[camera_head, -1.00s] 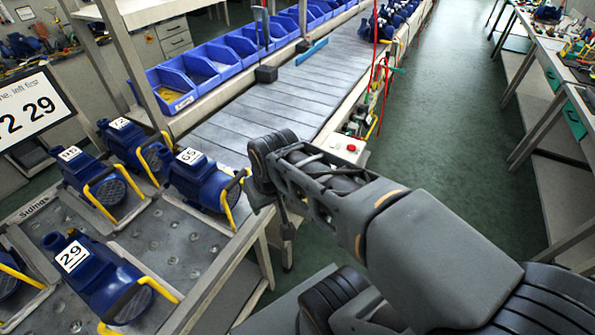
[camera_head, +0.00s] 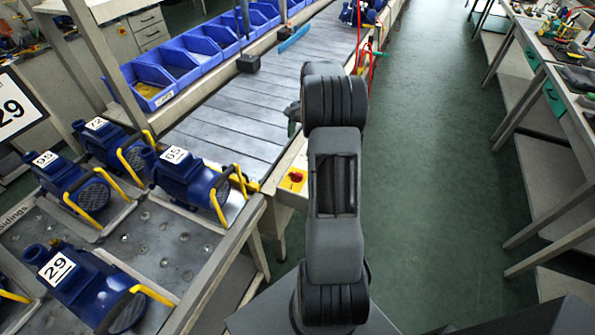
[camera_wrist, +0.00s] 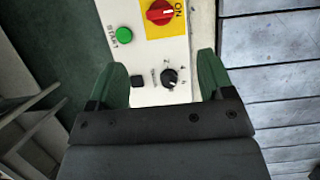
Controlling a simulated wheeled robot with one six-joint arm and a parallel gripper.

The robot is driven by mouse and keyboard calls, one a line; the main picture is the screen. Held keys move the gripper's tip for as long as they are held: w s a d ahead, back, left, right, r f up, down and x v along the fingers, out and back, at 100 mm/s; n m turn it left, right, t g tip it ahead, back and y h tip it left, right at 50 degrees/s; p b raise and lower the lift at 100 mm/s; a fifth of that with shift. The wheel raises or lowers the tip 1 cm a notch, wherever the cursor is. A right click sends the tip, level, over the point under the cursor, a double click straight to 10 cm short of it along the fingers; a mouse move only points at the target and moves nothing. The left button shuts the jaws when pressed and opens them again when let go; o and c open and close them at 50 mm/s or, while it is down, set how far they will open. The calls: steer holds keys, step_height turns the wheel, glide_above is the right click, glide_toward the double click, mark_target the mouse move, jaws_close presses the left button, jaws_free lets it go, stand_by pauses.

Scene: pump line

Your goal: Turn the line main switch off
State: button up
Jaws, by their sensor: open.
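The line main switch is a red rotary knob (camera_wrist: 159,12) on a yellow plate (camera_wrist: 152,33), at the top of the wrist view. Its pale mark appears to point toward the word ON at its right; the plate's top is cut off. In the head view the red knob (camera_head: 296,177) shows on the panel beside the conveyor, left of my arm. My gripper (camera_wrist: 162,78) is open and empty, its two green fingers spread over the panel, short of the knob. In the head view my gripper (camera_head: 292,118) is mostly hidden behind my wrist.
On the same panel are a green START button (camera_wrist: 124,35) and a black selector knob (camera_wrist: 169,76). The conveyor (camera_head: 225,115) runs alongside. Blue pumps (camera_head: 190,180) with yellow handles stand at left. The green aisle floor (camera_head: 425,150) at right is clear.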

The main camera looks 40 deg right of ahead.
mark_target(297, 173)
steer(key=x, duration=1.3)
steer(key=shift+s+a+f, duration=0.1)
steer(key=shift+a, duration=0.05)
steer(key=c, duration=0.9)
